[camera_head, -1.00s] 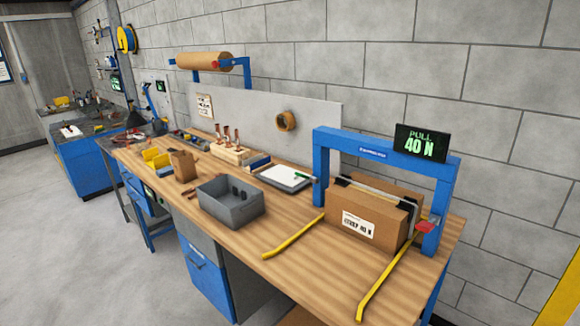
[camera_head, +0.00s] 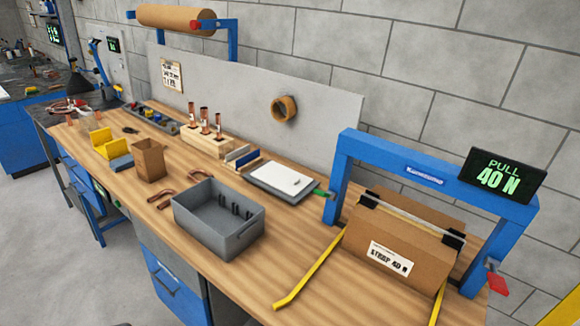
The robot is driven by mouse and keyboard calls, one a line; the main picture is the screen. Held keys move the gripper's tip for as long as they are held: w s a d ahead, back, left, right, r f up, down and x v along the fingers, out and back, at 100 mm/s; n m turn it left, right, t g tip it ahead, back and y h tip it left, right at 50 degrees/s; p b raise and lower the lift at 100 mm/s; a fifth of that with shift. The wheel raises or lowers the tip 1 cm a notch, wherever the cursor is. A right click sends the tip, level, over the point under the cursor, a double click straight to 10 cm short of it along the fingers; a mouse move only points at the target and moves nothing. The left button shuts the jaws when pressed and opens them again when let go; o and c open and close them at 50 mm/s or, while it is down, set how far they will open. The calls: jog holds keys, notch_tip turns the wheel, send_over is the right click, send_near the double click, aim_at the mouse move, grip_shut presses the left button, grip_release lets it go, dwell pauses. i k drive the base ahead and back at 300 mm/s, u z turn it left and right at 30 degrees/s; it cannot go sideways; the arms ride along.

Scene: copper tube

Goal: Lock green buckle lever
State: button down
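A small green lever (camera_head: 323,193) shows at the left post of the blue strapping frame (camera_head: 400,160), close to the right end of a tray with a white sheet. It is too small to tell whether it is locked. A cardboard box (camera_head: 380,228) labelled "STRAP 40 N" sits under the frame. A pale strap (camera_head: 408,218) runs across the box top between black corner pieces. A red lever (camera_head: 497,284) is on the frame's right post. A display (camera_head: 502,175) on the frame reads "PULL 40 N". My gripper is not in view.
A grey bin (camera_head: 219,217) stands on the wooden bench (camera_head: 165,245) left of the frame. A yellow rail (camera_head: 310,268) runs along the bench before the box. Copper tubes stand in a wooden block (camera_head: 207,143). The bench is clear between bin and rail.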

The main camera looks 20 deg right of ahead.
aim_at(322, 194)
jog(key=z, duration=0.4)
jog(key=i, duration=1.05)
jog(key=z, duration=0.75)
